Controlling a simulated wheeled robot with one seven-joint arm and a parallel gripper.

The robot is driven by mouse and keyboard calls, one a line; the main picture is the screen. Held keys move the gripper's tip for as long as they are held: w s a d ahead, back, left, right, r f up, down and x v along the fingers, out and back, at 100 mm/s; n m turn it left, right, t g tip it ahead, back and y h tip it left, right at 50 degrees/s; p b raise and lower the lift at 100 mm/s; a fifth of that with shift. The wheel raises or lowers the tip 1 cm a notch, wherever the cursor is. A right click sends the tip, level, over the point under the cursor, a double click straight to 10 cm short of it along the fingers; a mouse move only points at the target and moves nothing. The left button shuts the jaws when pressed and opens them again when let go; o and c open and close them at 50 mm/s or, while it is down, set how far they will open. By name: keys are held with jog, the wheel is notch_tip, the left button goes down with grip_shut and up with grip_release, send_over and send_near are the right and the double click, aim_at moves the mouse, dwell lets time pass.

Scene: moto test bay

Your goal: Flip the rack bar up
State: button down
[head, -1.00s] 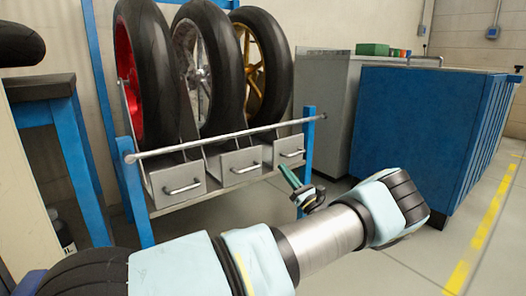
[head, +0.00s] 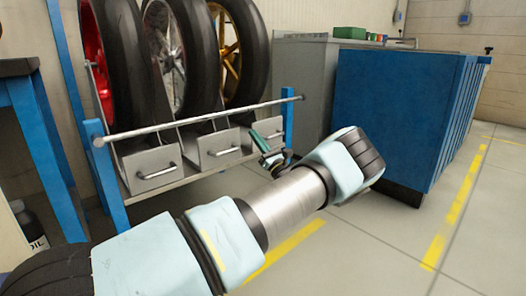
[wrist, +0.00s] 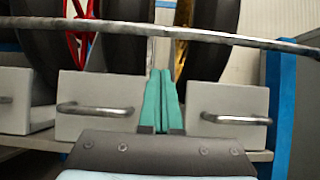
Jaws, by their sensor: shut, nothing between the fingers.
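The rack bar (head: 200,120) is a thin grey metal bar across the front of a blue-framed wheel rack, just above the drawer tops. In the wrist view the bar (wrist: 130,26) crosses the upper part of the picture. My gripper (head: 256,134) has green fingers and is in front of the right drawer, a little below the bar. In the wrist view my gripper (wrist: 163,80) has its fingers together, pointing up between two drawers, with the tips below the bar. Nothing is between them.
Tyres with red (head: 118,75), silver (head: 165,60) and gold (head: 240,60) rims stand in the rack. The blue rack post (head: 105,175) is at the left end. A blue cabinet (head: 400,110) stands to the right. The floor at the right front is clear.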

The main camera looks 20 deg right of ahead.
notch_tip(320, 180, up, 5)
jog(key=w+a+b, duration=0.1)
jog(key=w+b, duration=0.1)
jog(key=shift+w+r, duration=0.15)
jog(key=shift+w, duration=0.15)
jog(key=shift+a+r, duration=0.1)
